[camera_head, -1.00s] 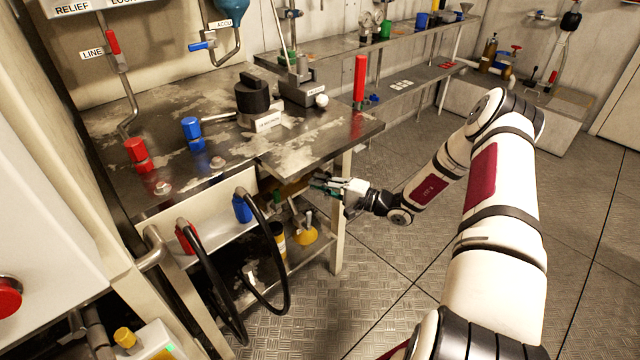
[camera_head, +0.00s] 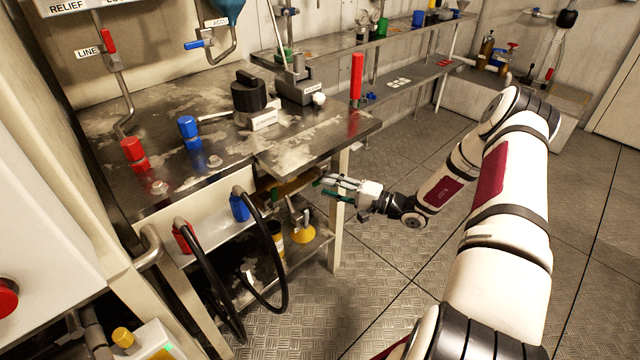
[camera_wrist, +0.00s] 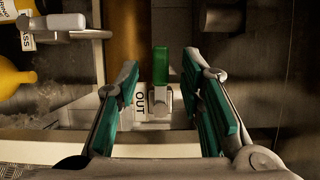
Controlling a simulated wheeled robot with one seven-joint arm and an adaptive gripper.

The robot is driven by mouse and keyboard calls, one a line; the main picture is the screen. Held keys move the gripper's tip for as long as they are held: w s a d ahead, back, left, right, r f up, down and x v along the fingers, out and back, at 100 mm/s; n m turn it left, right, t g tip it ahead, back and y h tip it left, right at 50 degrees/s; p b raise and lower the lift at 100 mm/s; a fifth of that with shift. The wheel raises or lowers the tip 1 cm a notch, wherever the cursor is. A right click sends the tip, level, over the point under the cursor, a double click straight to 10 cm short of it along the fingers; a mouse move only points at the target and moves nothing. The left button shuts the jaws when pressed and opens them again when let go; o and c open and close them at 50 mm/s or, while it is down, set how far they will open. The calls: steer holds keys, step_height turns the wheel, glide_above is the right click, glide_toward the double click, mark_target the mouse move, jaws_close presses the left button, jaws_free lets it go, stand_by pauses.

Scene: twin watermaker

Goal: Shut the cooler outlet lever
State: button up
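A green lever handle (camera_wrist: 161,66) stands upright in the middle of the wrist view, on a metal stem beside a white label reading OUT (camera_wrist: 140,100). I take it to be the cooler outlet lever; the label shows only OUT. My gripper (camera_wrist: 163,85) is open, one green-padded finger on each side of the handle, with visible gaps at both sides. I cannot tell how deep the handle sits between the fingers. In the head view my gripper (camera_head: 322,188) is just under the right front edge of the metal workbench (camera_head: 310,150); the lever cannot be made out there.
A bench leg (camera_head: 338,225) stands close to my gripper. Black hoses (camera_head: 285,270) loop at the bench front. A yellow object (camera_head: 302,234) sits on the lower shelf and a yellow rounded thing (camera_wrist: 12,78) shows at the wrist view's left. Floor to the right is clear.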

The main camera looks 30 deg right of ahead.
steer(key=v, duration=0.7)
steer(key=shift+s+d, duration=0.2)
steer(key=shift+s, duration=0.05)
steer(key=shift+d, duration=0.1)
